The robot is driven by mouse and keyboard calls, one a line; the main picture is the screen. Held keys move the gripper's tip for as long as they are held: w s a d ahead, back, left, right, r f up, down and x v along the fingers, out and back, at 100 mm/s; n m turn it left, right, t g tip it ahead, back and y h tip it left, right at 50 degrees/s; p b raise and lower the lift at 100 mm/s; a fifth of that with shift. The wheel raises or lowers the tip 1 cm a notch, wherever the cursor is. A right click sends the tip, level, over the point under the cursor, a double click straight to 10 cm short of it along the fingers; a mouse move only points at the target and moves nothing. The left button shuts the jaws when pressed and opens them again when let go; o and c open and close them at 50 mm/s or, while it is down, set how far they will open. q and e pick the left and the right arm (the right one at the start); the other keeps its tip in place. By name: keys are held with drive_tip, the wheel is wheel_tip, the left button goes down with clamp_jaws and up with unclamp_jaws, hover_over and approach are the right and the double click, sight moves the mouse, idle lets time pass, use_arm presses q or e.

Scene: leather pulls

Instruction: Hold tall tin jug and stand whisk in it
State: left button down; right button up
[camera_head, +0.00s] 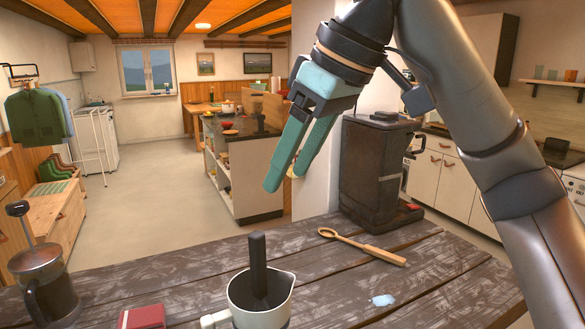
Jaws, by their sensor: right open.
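A pale jug (240,305) with a light handle on its left stands upright at the front of the dark wooden table. Its bottom is cut off by the picture's lower edge. A dark, flat handle (258,262) rises upright out of its mouth. It may be the whisk's handle; its lower end is hidden inside the jug. My right gripper (285,180) has teal fingers pointing down and left. It is open and empty, raised above the table beyond the jug, clear of it. My left gripper is not in view.
A wooden spoon-like tool (365,246) lies right of the jug. A dark coffee machine (372,165) stands at the back right. A French press (42,280) and a red box (142,317) are at left. A pale blue patch (382,300) marks the table.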

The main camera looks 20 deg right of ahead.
idle(0.3)
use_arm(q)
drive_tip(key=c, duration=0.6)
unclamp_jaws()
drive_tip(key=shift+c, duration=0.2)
